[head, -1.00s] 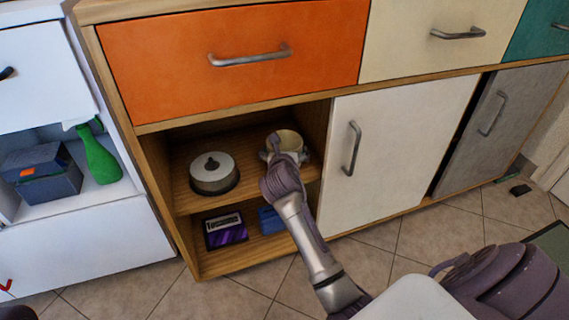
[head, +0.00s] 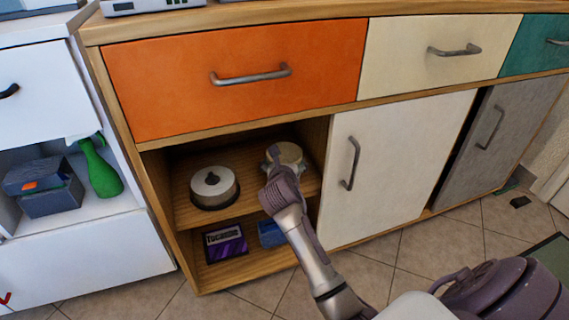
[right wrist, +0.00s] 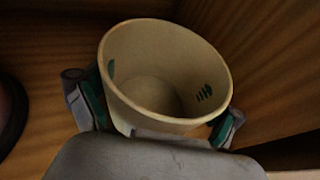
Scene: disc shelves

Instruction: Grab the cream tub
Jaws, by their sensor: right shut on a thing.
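The cream tub (head: 286,152) is in the upper compartment of the open cabinet, at its right side. My right gripper (head: 283,165) reaches in from the front and is shut on the tub. In the right wrist view the cream tub (right wrist: 140,100) is open-topped and looks empty, and the fingers of my right gripper (right wrist: 155,120) press on its two sides. The tub's underside is hidden, so I cannot tell whether it touches the shelf. My left gripper is not in view.
A round white-and-dark disc stack (head: 214,186) stands left of the tub on the same shelf (head: 190,212). A purple box (head: 226,243) and a blue item (head: 271,234) lie below. A white sliding door (head: 395,165) closes the right side. An orange drawer (head: 235,75) is above.

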